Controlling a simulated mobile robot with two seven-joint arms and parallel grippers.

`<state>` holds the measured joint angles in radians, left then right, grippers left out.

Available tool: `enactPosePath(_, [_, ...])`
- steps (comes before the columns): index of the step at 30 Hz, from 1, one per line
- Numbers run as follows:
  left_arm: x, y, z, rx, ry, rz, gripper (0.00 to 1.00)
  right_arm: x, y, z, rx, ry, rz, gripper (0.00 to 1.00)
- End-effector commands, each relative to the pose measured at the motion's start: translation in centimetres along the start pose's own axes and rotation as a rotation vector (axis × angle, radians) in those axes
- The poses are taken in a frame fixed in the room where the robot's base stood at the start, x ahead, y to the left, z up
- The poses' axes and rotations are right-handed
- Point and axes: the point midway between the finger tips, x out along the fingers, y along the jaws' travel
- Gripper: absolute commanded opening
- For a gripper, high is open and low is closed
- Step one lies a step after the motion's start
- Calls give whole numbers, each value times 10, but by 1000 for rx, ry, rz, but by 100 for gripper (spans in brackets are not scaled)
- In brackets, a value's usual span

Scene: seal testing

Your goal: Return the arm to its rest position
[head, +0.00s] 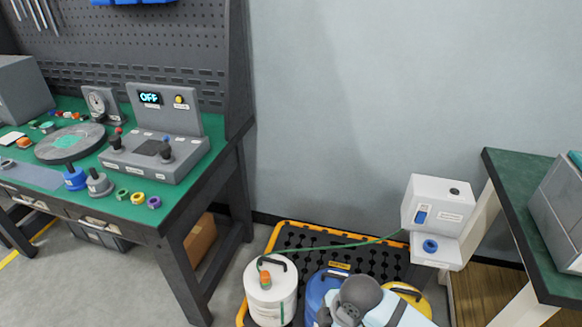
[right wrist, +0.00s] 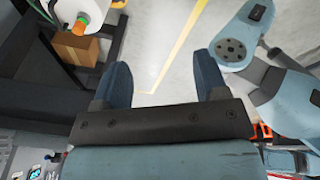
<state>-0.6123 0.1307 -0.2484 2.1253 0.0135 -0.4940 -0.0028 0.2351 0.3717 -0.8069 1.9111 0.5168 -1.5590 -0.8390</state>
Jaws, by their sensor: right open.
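My right gripper (right wrist: 163,80) shows in the right wrist view, its two dark blue fingers wide apart. Nothing is between them, only the grey floor with a yellow line beyond. One of my own arms, light blue with a grey joint (head: 358,298), enters at the bottom of the head view. Its gripper is not visible there. My left gripper does not show in either view. A light blue arm link of mine (right wrist: 275,75) is at the right of the right wrist view.
A green-topped workbench (head: 190,185) with a control box (head: 155,145) stands at left. A white drum (head: 270,290) and other containers stand on a black-and-yellow spill pallet (head: 300,238). A white device (head: 437,205) is beside the right table (head: 515,185). A cardboard box (right wrist: 77,47) is under a bench.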

Motion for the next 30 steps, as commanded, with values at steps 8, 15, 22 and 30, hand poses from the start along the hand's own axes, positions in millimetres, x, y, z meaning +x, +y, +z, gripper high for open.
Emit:
enactPosePath(8, [0, 0, 0, 0, 0, 0, 66, -45, -63, 19, 647, 96, 128, 67])
enactPosePath(15, [0, 0, 0, 0, 0, 0, 66, -79, -116, 74, 1129, 56, 225, 67])
enactPosePath(22, [0, 0, 0, 0, 0, 0, 66, -108, -164, 119, 1449, -19, 313, 67])
enactPosePath(30, [10, 5, -3, -9, 69, 22, 66, -74, -140, 116, 1442, 178, 470, 67])
